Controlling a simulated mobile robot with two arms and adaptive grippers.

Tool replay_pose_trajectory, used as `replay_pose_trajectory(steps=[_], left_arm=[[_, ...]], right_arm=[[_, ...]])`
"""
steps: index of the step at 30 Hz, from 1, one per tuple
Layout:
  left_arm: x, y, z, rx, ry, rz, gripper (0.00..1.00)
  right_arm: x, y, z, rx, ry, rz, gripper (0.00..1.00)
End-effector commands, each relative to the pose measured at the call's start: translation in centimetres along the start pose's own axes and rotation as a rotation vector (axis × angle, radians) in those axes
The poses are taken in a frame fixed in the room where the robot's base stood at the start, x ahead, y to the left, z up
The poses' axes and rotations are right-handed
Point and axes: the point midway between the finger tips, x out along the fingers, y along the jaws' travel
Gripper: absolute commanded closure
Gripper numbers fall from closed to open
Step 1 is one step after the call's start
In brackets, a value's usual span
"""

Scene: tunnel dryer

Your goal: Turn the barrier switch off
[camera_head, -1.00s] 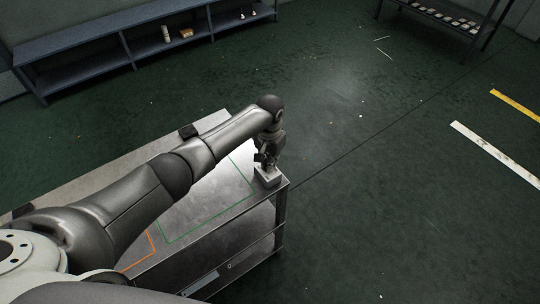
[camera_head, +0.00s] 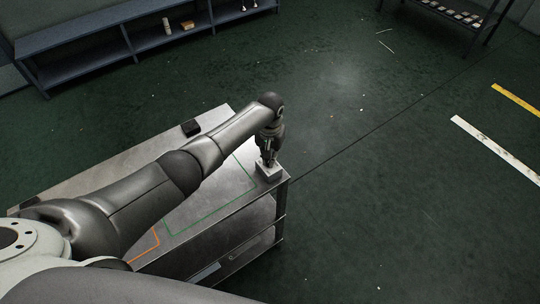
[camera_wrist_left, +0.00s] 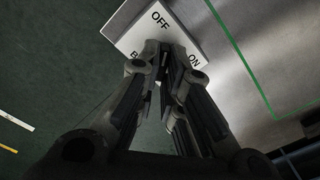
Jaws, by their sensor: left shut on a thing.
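The barrier switch is a pale grey box (camera_head: 269,173) at the far right corner of the metal table. In the left wrist view the switch box (camera_wrist_left: 122,22) has the words OFF and ON on its top, and part of another label starting with B. My left gripper (camera_head: 268,160) points down onto the box from above. In the left wrist view its fingers (camera_wrist_left: 160,52) are close together over the middle of the box, shut on the switch's knob, which they mostly hide. My right gripper is not in view.
A blue-grey shelf (camera_head: 145,38) stands at the back left. The dark green floor right of the table is clear.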

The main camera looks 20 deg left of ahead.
Motion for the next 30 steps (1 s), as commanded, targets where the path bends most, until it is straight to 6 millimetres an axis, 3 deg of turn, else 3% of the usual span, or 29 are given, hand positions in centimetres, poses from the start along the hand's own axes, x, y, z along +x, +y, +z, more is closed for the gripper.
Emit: replay_pose_trajectory(steps=[1, 2, 6, 20, 30], left_arm=[[-0.1, 0.0, -0.2, -0.002, 0.005, 0.001, 1.00], [-0.1, 0.0, -0.2, -0.002, 0.005, 0.001, 0.88], [-0.1, 0.0, -0.1, -0.001, 0.004, 0.001, 0.71], [-0.9, 0.0, -0.1, 0.001, 0.003, 0.001, 0.71], [-6.9, 0.0, -0.2, 0.002, 0.006, 0.001, 0.71]], right_arm=[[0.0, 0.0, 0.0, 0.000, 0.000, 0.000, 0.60], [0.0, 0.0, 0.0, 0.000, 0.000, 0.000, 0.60], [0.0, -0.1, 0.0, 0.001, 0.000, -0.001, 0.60], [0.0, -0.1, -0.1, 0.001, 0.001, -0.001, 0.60], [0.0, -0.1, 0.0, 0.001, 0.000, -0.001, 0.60]])
